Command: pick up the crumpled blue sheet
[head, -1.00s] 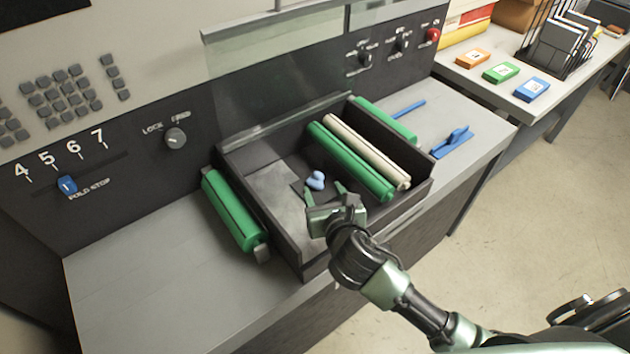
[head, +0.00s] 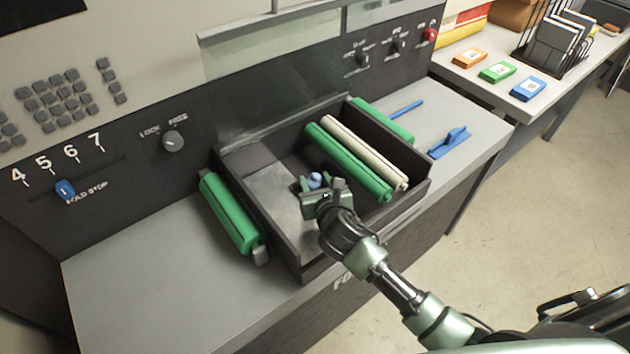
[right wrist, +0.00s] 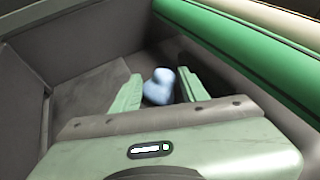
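The crumpled blue sheet (head: 315,180) is a small light-blue lump on the floor of the dark open tray (head: 290,255). In the right wrist view the blue sheet (right wrist: 159,86) sits between the fingertips, nearer the right finger. My right gripper (head: 320,184) is open, with one finger on each side of the sheet. In the right wrist view the open gripper (right wrist: 158,88) shows both green fingers apart; whether either touches the sheet I cannot tell. The gripper hides the sheet's near side in the head view. My left gripper is not in view.
A green roller (head: 348,162) and a cream roller (head: 365,152) lie across the tray, right of the gripper. Another green roller (head: 230,213) lies outside the tray's left wall. A blue tool (head: 449,142) lies on the counter at right. The counter's left part is clear.

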